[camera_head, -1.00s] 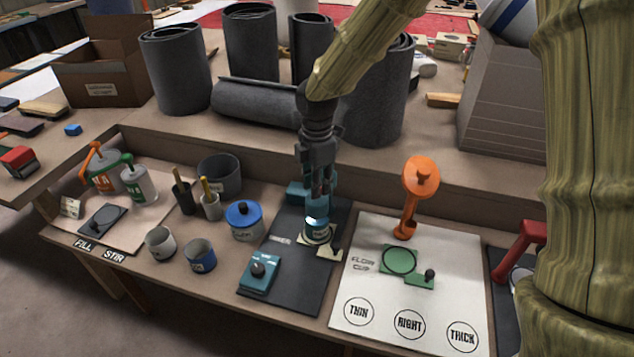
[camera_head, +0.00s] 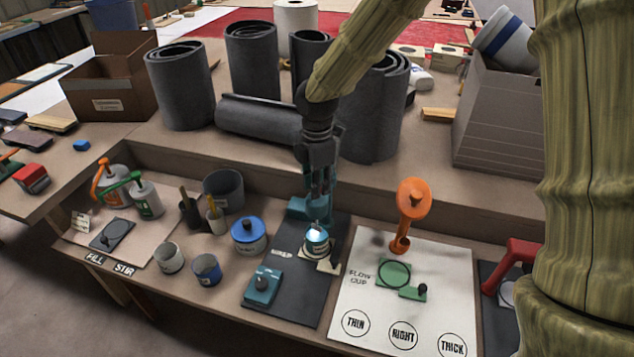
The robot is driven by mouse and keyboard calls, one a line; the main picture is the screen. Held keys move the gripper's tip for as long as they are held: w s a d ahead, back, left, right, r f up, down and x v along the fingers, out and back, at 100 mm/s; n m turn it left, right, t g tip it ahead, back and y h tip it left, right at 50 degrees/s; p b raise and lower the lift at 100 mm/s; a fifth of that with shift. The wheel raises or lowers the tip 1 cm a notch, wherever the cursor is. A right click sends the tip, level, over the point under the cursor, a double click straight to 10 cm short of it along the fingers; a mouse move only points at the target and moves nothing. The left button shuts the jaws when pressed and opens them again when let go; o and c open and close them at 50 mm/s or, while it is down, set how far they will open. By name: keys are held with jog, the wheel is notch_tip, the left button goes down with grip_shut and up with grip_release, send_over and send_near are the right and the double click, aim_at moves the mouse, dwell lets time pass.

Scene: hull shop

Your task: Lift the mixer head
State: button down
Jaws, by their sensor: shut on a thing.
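The mixer has a teal stand (camera_head: 298,208) on a dark mat (camera_head: 292,284), mostly hidden behind my gripper. A pale, shiny round part (camera_head: 317,240) sits below the fingers, over the mat; I cannot tell how much of it is head or cup. My gripper (camera_head: 320,212) points down at the mixer and is shut on its teal head (camera_head: 323,200), largely hidden between the fingers. A teal control box with a dark knob (camera_head: 263,287) sits at the front of the mat.
An orange stand (camera_head: 411,208) and green ring plate (camera_head: 395,274) are on the white board to the right. A blue-lidded pot (camera_head: 248,233) and several cups are to the left.

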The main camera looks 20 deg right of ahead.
notch_tip(320, 180, up, 4)
jog(key=p, duration=0.3)
jog(key=shift+r, duration=0.1)
jog(key=shift+w, duration=0.1)
jog(key=c, duration=1.4)
grip_release()
jog(key=shift+o, duration=1.1)
jog(key=shift+r, duration=0.1)
